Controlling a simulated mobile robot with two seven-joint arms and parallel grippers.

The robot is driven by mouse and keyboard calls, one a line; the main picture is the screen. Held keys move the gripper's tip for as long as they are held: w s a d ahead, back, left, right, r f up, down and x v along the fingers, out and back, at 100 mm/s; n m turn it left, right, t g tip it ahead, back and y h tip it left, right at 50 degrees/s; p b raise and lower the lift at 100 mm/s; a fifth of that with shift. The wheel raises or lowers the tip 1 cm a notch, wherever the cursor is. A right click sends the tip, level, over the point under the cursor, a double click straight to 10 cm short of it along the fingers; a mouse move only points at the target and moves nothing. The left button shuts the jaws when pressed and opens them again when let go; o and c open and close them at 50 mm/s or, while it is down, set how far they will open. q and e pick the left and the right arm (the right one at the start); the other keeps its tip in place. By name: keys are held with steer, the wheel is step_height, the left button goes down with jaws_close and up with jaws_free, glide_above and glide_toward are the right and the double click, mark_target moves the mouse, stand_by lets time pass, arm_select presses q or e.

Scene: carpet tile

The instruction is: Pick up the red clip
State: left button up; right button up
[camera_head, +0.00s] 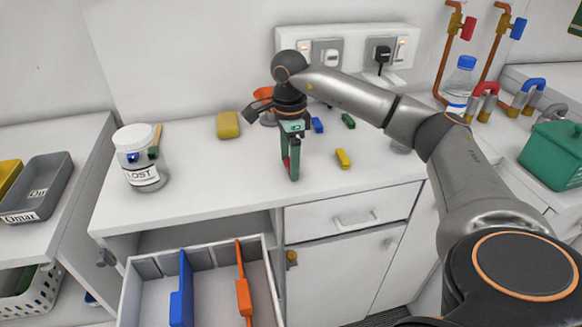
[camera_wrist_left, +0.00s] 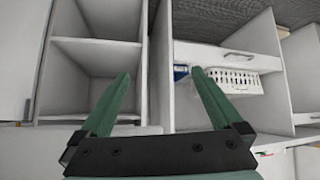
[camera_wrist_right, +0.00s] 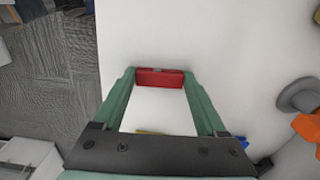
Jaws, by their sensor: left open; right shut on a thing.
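My right gripper (camera_head: 290,172) points down over the front part of the white counter, its green fingers seen nearly edge-on. In the right wrist view the red clip (camera_wrist_right: 160,78) lies crosswise between the two fingertips, and the gripper is shut on it. In the head view only a small red part of the clip (camera_head: 286,163) shows beside the fingers. I cannot tell how far the clip is from the counter top. My left gripper (camera_wrist_left: 161,73) is open and empty in the left wrist view, facing white shelves; it is not in the head view.
A yellow clip (camera_head: 343,159), a blue clip (camera_head: 317,125) and a green clip (camera_head: 348,121) lie right of the gripper. A jar marked LOST (camera_head: 142,176) and a yellow sponge (camera_head: 228,125) stand left. An open drawer (camera_head: 211,285) with blue and orange dividers is below.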

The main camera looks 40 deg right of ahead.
steer(key=c, duration=0.6)
steer(key=shift+o, duration=0.2)
